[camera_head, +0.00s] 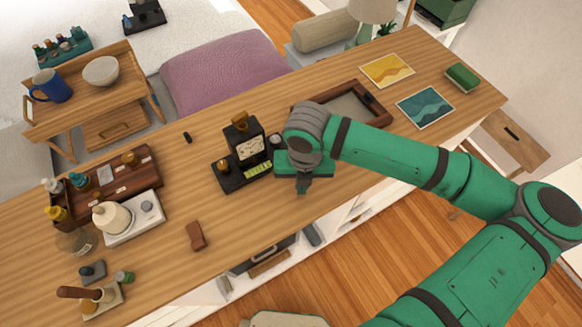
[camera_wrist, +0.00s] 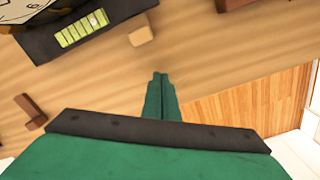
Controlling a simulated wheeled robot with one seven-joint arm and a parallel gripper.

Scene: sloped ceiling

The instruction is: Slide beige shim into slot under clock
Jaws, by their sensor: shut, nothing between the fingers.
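The clock (camera_head: 248,149) has a pale face in a dark housing on a black base, with a row of yellow-green pieces at its front. In the wrist view the black base (camera_wrist: 50,44) is at upper left, and the clock is mostly cut off. A small beige block (camera_wrist: 141,36), which looks like the shim, lies on the table just right of the base. It appears hidden behind my gripper in the head view. My gripper (camera_head: 302,190) is shut and empty, to the right of the base; its fingers (camera_wrist: 160,78) point toward the block, apart from it. I cannot make out the slot.
A reddish-brown block (camera_head: 195,236) lies left of my gripper. A wooden-framed tray (camera_head: 378,112) and two picture cards (camera_head: 424,107) lie to the right. A wooden organiser (camera_head: 146,160) and a white device (camera_head: 147,226) stand left. The table's front edge is close to my gripper.

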